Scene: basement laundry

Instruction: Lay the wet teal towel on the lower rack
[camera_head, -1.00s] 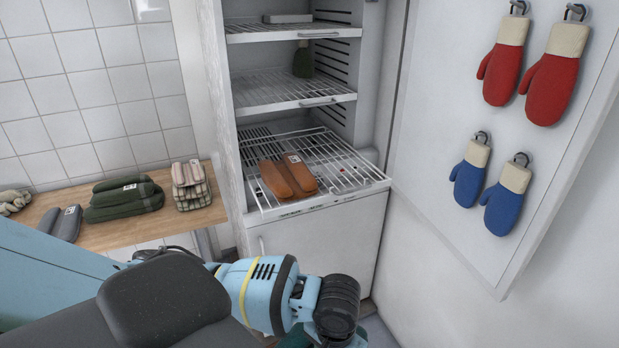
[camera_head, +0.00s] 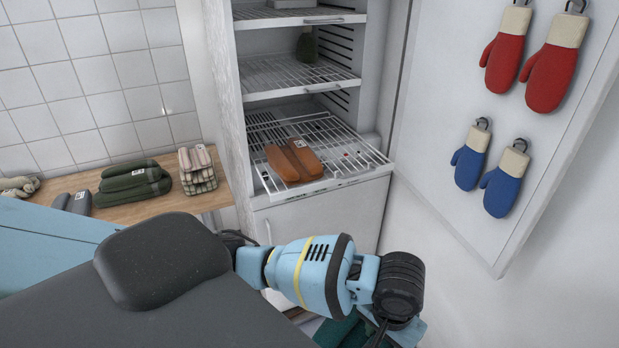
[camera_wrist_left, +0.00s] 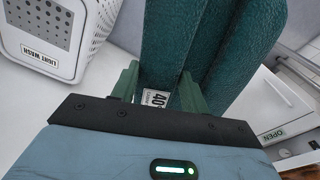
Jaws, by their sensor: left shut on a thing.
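My left gripper (camera_wrist_left: 158,90) is shut on the teal towel (camera_wrist_left: 208,45), a folded, thick roll with a white tag between the fingers. In the head view only a bit of the teal towel (camera_head: 343,333) shows at the bottom edge, below my left wrist; the fingers are hidden there. The lower rack (camera_head: 345,150) is a white wire shelf sticking out of the open white cabinet, above and beyond my left wrist. A folded orange-brown towel (camera_head: 293,160) lies on its left part. The towel in my gripper is apart from the rack. My right gripper is not in view.
The rack's right part is bare. A higher wire shelf (camera_head: 290,78) holds a dark green item (camera_head: 307,46). Folded towels (camera_head: 133,180) lie on a wooden counter at left. Red and blue mittens (camera_head: 502,188) hang on the right panel. A white basket (camera_wrist_left: 55,38) shows in the wrist view.

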